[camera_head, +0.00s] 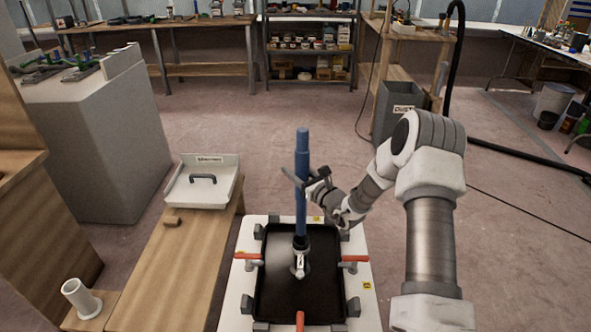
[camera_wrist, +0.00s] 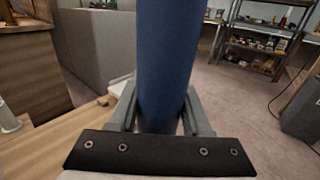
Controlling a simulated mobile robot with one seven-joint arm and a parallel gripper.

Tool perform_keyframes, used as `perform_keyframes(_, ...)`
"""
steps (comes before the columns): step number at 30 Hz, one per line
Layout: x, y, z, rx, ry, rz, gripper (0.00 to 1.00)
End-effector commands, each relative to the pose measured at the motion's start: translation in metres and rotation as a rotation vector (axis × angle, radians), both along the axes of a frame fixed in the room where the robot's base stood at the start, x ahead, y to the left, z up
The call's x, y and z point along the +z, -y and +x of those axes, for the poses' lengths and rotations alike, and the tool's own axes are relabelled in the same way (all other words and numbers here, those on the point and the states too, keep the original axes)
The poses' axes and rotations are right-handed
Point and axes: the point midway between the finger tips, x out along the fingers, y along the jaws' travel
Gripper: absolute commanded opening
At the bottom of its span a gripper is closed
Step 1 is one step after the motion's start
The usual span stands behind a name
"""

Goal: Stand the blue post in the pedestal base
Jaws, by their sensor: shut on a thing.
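The blue post (camera_head: 301,170) stands upright, with a narrower top section. My gripper (camera_head: 301,187) is shut on it from the right, around its middle length. In the wrist view the post (camera_wrist: 168,60) is between the two fingers of my gripper (camera_wrist: 160,112). The pedestal base (camera_head: 300,263) is a small pale metal piece in the middle of a black tray (camera_head: 272,290). The post's lower end is directly above or at the base's top in the head view. I cannot tell whether it is inside the socket. The wrist view hides the lower end.
Red-handled clamps (camera_head: 355,258) and grey blocks surround the black tray on a white board (camera_head: 243,275). To the left, a wooden bench (camera_head: 165,275) carries a white tray with a dark handle (camera_head: 222,190) and a white tube holder (camera_head: 78,297). Open floor lies behind.

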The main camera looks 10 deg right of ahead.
Motion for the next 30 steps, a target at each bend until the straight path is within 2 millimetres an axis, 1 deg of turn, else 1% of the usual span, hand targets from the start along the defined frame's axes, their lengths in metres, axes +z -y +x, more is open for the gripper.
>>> perform_keyframes(30, -0.04, 0.0, 0.0, 0.0, 0.004, 0.001, 0.0)
